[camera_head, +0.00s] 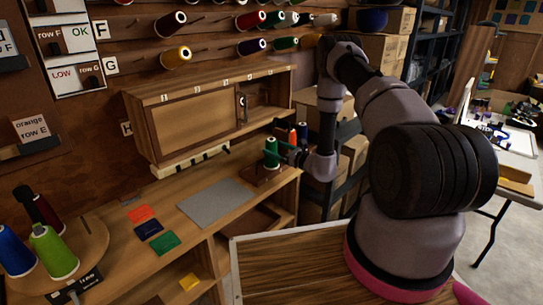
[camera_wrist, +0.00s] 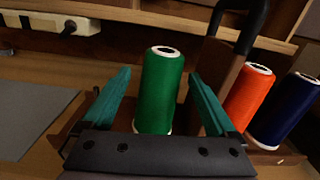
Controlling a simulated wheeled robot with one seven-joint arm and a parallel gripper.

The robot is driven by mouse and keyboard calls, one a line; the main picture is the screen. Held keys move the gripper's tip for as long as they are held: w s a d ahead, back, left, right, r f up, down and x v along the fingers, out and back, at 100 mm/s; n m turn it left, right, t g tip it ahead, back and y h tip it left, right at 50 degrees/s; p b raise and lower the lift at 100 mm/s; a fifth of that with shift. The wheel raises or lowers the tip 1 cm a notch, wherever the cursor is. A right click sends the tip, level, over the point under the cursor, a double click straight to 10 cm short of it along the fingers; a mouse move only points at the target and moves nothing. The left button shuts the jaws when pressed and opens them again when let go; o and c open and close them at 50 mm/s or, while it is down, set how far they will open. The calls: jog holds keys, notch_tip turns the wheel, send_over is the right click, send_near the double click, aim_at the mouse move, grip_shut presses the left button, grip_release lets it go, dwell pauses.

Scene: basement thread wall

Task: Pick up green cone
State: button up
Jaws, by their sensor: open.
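The dark green cone (camera_wrist: 160,88) of thread stands upright in the wrist view, with a white core at its top. It also shows in the head view (camera_head: 271,152) on a small wooden stand (camera_head: 262,178) at the right end of the bench. My gripper (camera_wrist: 159,76) is open, with a teal finger on either side of the cone and small gaps visible. In the head view my gripper (camera_head: 284,153) reaches the cone from the right. The cone's base is partly hidden behind the gripper body.
An orange cone (camera_wrist: 249,90) and a dark blue cone (camera_wrist: 286,108) stand close to the right of my gripper. A dark curved post (camera_wrist: 252,25) rises behind. A grey mat (camera_head: 214,202) lies on the bench. A wooden cabinet (camera_head: 195,124) hangs above. A lighter green cone (camera_head: 54,252) stands far left.

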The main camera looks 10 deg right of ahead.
jog(key=x, duration=0.6)
jog(key=shift+d+r, duration=0.1)
jog(key=shift+r, duration=0.2)
grip_shut()
